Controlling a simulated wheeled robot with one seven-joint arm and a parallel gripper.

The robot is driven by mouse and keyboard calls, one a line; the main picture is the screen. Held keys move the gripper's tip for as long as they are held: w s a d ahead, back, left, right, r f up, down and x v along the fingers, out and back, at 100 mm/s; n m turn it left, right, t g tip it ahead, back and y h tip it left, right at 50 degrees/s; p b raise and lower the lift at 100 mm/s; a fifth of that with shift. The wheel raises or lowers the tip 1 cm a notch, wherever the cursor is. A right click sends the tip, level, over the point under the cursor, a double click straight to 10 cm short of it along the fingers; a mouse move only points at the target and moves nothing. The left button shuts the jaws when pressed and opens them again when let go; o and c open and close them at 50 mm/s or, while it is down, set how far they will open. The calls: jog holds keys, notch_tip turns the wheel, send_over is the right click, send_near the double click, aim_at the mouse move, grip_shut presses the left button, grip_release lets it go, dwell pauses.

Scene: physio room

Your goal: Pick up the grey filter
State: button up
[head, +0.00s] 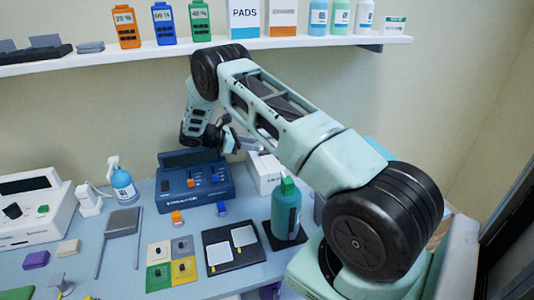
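I cannot tell for certain which thing is the grey filter. A flat grey block (123,221) with two thin grey rods lies on the table at the left. A small grey piece (90,47) lies on the shelf at the upper left, beside a dark tray (36,53) holding grey pieces. My gripper (246,142) is above the back of the table, near the blue device and a white box, well apart from these grey things. It is small and partly hidden by my arm, so its opening is unclear. I see nothing held in it.
A blue device (200,181), a spray bottle (122,184) and a green-capped teal bottle (286,211) stand on the table. A four-colour mat (158,275) and a black board (247,255) lie in front. The shelf (150,52) runs above, carrying boxes and bottles.

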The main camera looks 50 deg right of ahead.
aim_at(263, 151)
jog(key=p+x, duration=0.3)
jog(key=x, duration=0.1)
jog(key=shift+s+d, duration=0.15)
jog(key=shift+d, duration=0.1)
jog(key=shift+s+d+f, duration=0.15)
jog(key=shift+d+f, duration=0.1)
jog(key=shift+d, duration=0.05)
grip_shut()
